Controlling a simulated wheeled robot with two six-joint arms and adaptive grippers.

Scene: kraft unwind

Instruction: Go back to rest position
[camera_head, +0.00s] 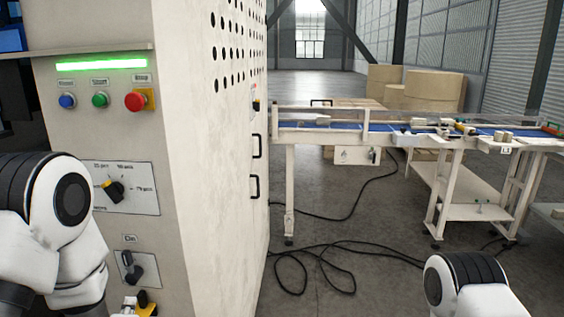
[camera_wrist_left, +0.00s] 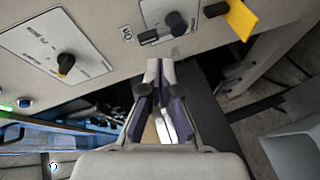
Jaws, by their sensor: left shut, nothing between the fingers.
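My left gripper (camera_wrist_left: 160,68) is shut with nothing between its fingers. In the left wrist view it points toward the lower part of the control panel, close to a black rotary switch (camera_wrist_left: 176,24). I cannot tell whether it touches the panel. In the head view my left arm (camera_head: 60,220) comes in at the lower left in front of the cabinet (camera_head: 215,180). Part of my right arm (camera_head: 465,285) shows at the lower right; its gripper is out of view.
The panel bears a lit green bar (camera_head: 101,64), a blue button (camera_head: 67,101), a green button (camera_head: 100,100), a red button (camera_head: 135,101), and a selector knob (camera_head: 113,190). A conveyor (camera_head: 350,126) stands beyond. Black cables (camera_head: 340,270) lie on the floor.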

